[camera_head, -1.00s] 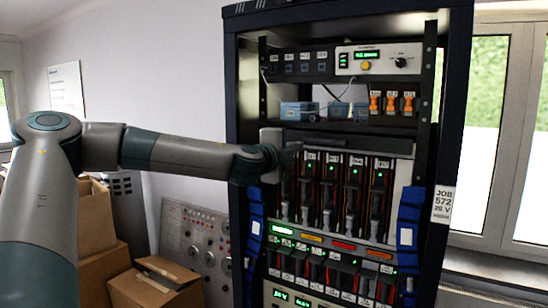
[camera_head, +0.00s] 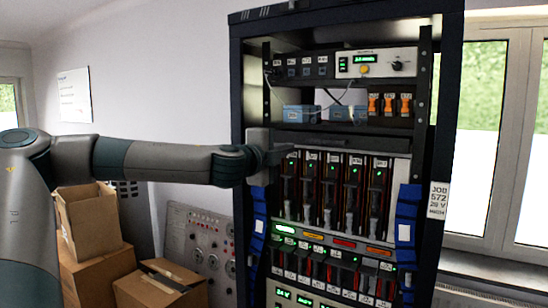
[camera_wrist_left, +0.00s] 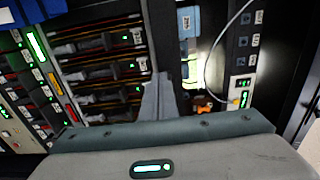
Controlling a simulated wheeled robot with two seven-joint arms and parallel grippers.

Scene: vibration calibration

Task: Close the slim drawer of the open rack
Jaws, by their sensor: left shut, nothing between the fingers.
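The open rack (camera_head: 447,110) is a tall dark-blue frame filled with equipment. Its slim drawer (camera_head: 350,143) is a dark flat strip below the shelf of blue boxes and above the row of upright modules; it also shows as a dark band in the left wrist view (camera_wrist_left: 162,35). It looks close to flush, but I cannot tell whether it is fully in. My left gripper (camera_head: 287,153) is at the drawer's left end, with its fingers (camera_wrist_left: 162,90) together and empty. Contact with the drawer front cannot be told. My right gripper is not in view.
Blue cable bundles (camera_head: 408,232) hang at both sides of the rack. Blue boxes (camera_head: 300,113) and orange-topped parts (camera_head: 389,103) sit on the shelf above. Cardboard boxes (camera_head: 90,225) and a grey panel (camera_head: 200,240) stand at the left.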

